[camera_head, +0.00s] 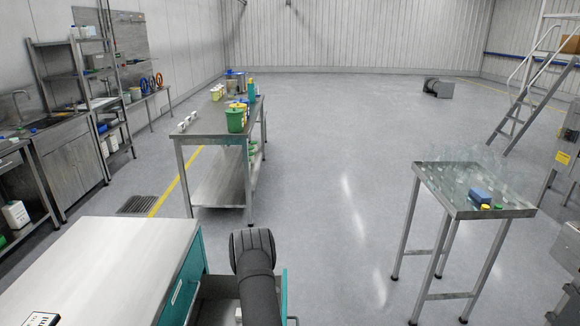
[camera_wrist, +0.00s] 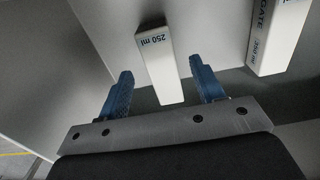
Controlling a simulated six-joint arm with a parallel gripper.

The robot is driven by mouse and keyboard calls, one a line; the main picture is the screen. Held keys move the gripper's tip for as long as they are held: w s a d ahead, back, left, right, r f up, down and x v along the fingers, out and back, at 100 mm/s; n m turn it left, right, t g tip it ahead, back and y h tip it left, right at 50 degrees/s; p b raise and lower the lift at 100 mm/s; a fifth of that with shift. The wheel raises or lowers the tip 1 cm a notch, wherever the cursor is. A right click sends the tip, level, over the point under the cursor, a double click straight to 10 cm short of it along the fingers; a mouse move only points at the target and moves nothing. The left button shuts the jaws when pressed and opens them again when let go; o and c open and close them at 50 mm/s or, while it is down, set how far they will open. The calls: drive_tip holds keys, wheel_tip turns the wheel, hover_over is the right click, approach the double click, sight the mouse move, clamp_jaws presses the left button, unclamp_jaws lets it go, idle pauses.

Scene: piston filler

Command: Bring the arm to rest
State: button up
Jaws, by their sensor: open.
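My gripper (camera_wrist: 161,68) has two blue fingers, spread wide apart on a grey mount in the wrist view. A white block-shaped part marked "250 ml" (camera_wrist: 168,78) shows in the gap between the fingers, with space on both sides; I cannot tell how far beyond the fingertips it is. A second white part, marked "GATE 250 ml" (camera_wrist: 277,40), is to the right of the fingers. In the head view my dark arm rises at the bottom centre and the gripper itself is hidden.
A teal cabinet with a pale top (camera_head: 105,262) is at the lower left, close to my arm. A long steel table (camera_head: 205,128) holds several tubs and bottles. A small table (camera_head: 455,190) at right carries a blue item (camera_head: 480,195). The floor between the tables is clear.

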wheel_tip(320, 180, down, 4)
drive_tip(key=shift+f, duration=0.25)
drive_tip(key=shift+s+a+r, duration=0.1)
drive_tip(key=shift+s+a, duration=0.25)
drive_tip(key=shift+a, duration=0.25)
drive_tip(key=shift+s+a, duration=0.3)
drive_tip(key=shift+a, duration=0.25)
drive_tip(key=shift+s+a, duration=0.2)
drive_tip(key=shift+a, duration=0.2)
drive_tip(key=shift+d, duration=0.1)
drive_tip(key=shift+w+d, duration=0.25)
drive_tip(key=shift+d, duration=0.05)
drive_tip(key=shift+w+d, duration=0.3)
drive_tip(key=shift+d, duration=0.25)
drive_tip(key=shift+w+d, duration=0.3)
drive_tip(key=shift+d, duration=0.25)
wheel_tip(320, 180, up, 17)
